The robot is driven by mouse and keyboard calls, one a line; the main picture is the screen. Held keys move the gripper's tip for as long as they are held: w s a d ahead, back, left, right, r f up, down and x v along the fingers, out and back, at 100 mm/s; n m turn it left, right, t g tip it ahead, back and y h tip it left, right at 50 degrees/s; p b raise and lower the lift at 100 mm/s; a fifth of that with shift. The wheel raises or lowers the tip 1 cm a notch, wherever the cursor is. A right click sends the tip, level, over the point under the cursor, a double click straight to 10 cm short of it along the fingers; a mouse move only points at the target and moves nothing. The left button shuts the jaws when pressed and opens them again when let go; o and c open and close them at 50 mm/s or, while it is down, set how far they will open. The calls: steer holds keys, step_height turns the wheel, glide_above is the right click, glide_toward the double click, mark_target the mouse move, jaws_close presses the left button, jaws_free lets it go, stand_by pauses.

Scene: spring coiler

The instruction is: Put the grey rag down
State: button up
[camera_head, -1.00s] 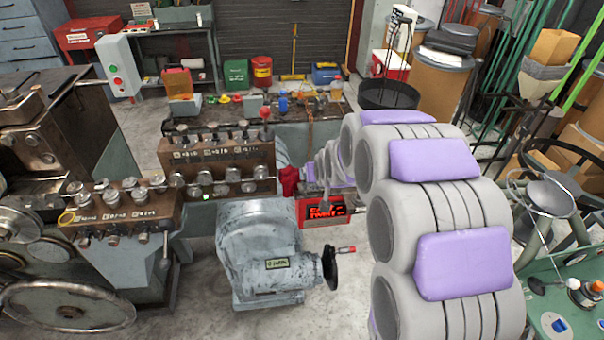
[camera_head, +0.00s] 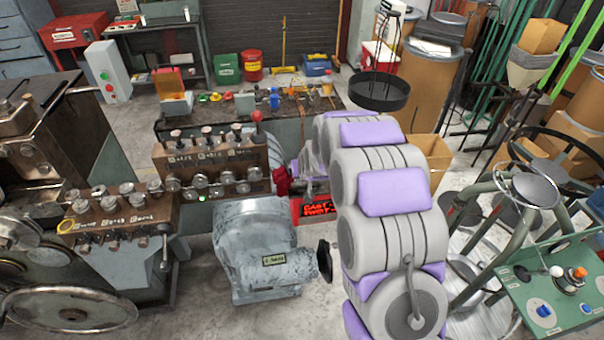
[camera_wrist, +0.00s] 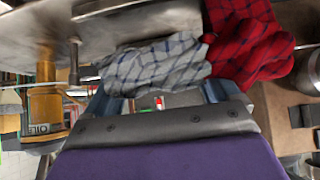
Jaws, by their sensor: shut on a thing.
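The grey rag (camera_wrist: 152,68) is a grey-and-white checked cloth at the upper middle of the wrist view. My gripper (camera_wrist: 158,92) is shut on it, with the cloth bunched across the fingertips. A red checked rag (camera_wrist: 250,42) is just right of the grey rag, and their edges meet or overlap in the view. In the head view the red rag (camera_head: 281,178) shows beside the far end of my arm. My arm links hide most of my gripper there, and I cannot clearly make out the grey rag.
A metal machine part (camera_wrist: 120,25) is close above the grey rag in the wrist view. The head view shows a lever-covered control block (camera_head: 215,165), a grey motor housing (camera_head: 262,255), a cluttered bench (camera_head: 185,125) behind, and a green control panel (camera_head: 550,290) at right.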

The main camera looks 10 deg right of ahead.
steer(key=shift+s+d+f, duration=0.15)
steer(key=shift+d+f, duration=1.05)
steer(key=shift+f, duration=0.05)
steer(key=shift+a, duration=0.2)
steer(key=o, duration=0.6)
steer(key=shift+a, duration=0.15)
steer(key=shift+o, duration=0.8)
steer(key=shift+a, duration=0.45)
steer(key=shift+s+d+r, duration=0.2)
steer(key=shift+d+r, duration=0.1)
steer(key=shift+r, duration=0.2)
steer(key=v, duration=1)
steer(key=shift+s+r, duration=0.2)
steer(key=shift+s, duration=0.15)
steer(key=shift+s, duration=0.1)
